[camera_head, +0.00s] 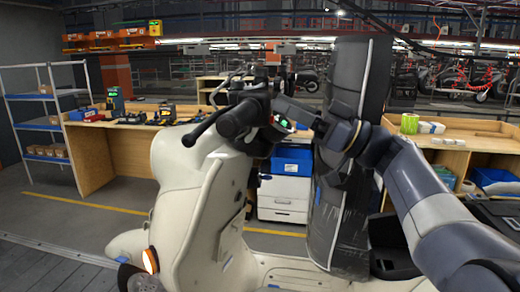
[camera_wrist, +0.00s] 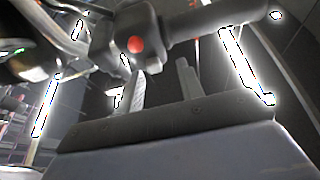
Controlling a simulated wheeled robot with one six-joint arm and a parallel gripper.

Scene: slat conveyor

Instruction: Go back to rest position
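My gripper (camera_wrist: 162,84) shows its two fingers apart in the wrist view, with nothing clearly held between them. Just beyond the fingertips is a black handlebar (camera_wrist: 205,24) with a red button (camera_wrist: 136,45) on its switch housing. In the head view my arm reaches in from the right to the handlebar area of a cream scooter (camera_head: 198,190). The fingertips are hard to make out there against the dark handlebar parts. Whether a finger touches the handlebar cannot be told.
A tall dark padded panel (camera_head: 350,95) stands upright close to my arm. Behind are a wooden workbench (camera_head: 125,125) with tools, a white drawer cabinet (camera_head: 283,195), and a right-hand bench (camera_head: 475,140). A shelf rack (camera_head: 42,125) stands far left. Open floor lies left of the scooter.

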